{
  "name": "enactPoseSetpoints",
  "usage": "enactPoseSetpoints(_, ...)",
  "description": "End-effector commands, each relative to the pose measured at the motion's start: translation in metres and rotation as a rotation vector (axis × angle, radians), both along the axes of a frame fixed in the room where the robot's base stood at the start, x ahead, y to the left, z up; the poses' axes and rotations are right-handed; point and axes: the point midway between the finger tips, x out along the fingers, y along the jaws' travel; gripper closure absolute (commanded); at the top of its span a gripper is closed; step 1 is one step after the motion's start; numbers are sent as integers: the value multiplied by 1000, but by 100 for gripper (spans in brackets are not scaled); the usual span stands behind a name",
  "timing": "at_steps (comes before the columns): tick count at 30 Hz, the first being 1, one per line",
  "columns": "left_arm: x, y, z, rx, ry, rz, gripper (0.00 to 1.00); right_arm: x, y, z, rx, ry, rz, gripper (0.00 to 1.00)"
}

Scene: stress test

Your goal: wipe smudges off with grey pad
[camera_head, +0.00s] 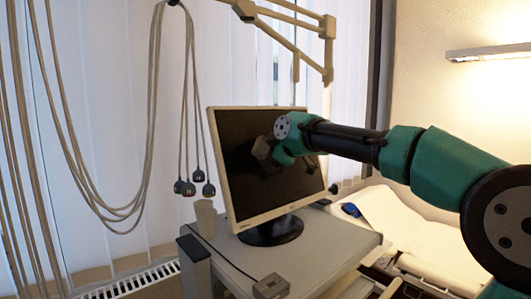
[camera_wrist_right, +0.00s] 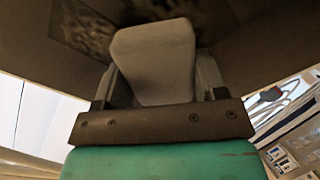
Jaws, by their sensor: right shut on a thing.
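A monitor (camera_head: 228,195) with a pale frame and dark screen stands upright on a cart. My right arm reaches in from the right, and its gripper (camera_head: 273,150) is in front of the screen. It is shut on the grey pad (camera_head: 261,148). In the right wrist view the pad (camera_wrist_right: 155,62) sits between the two fingers, with the dark screen (camera_wrist_right: 255,45) beyond it. A mottled, lighter smudge (camera_wrist_right: 84,27) shows on the screen at the pad's upper left. I cannot tell whether the pad touches the screen. My left gripper is out of view.
The cart top (camera_head: 315,245) holds a beige cup (camera_head: 206,218) left of the monitor and a small grey box (camera_head: 271,287) at the front. Looped cables (camera_head: 150,110) hang at the left. A jointed lamp arm (camera_head: 300,50) is overhead. A white couch (camera_head: 405,225) stands at right.

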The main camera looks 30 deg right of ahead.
Motion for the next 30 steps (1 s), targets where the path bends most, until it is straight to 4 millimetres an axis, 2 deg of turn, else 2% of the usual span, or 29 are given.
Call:
enactPoseSetpoints(7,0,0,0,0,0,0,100,5,-15,-1,1,0,-2,54)
enactPoseSetpoints(20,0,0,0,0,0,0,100,6,-19,-1,0,2,-1,54)
enactPoseSetpoints(30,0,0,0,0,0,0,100,10,-41,-1,1,3,-2,54)
